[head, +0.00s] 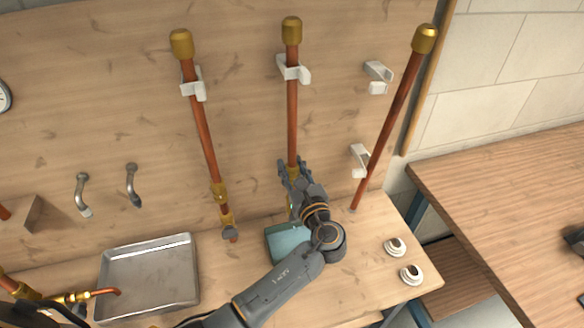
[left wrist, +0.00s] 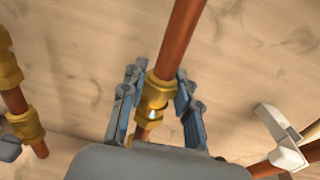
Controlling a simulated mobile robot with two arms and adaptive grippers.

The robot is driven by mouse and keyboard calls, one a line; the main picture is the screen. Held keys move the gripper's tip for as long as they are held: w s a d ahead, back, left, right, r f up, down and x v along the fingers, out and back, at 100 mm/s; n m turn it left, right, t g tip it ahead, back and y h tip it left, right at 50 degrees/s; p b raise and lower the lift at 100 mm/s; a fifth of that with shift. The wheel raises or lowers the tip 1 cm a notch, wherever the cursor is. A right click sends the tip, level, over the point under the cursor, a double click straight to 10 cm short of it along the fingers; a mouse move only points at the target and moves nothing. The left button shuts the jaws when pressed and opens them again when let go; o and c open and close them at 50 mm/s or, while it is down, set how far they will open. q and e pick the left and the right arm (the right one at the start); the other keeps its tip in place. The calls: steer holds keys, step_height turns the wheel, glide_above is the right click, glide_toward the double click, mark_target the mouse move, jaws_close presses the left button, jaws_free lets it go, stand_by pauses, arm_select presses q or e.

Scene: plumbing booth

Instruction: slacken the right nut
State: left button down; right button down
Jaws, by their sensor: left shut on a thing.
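A brass nut (left wrist: 158,90) sits low on the middle copper pipe (head: 292,120), which stands upright against the wooden back panel. My left gripper (head: 291,172) reaches it from the front and is shut on it, with fingers on both sides in the left wrist view (left wrist: 156,88). In the head view the fingers hide most of the nut. A second brass part with a small pale spot shows just below it. The left copper pipe (head: 204,135) has brass fittings (head: 219,191) near its lower end, away from my gripper.
A third copper pipe (head: 390,122) leans at the right beside empty white clips (head: 377,77). A metal tray (head: 150,272) lies left on the bench. A teal block (head: 285,243) is beneath my arm. Two white round fittings (head: 395,247) are at the right.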

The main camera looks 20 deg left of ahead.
arm_select(q)
steer(key=shift+r, duration=0.1)
stand_by(0.3)
steer(key=c, duration=1)
jaws_free()
steer(key=shift+o, duration=0.2)
steer(key=v, duration=1.2)
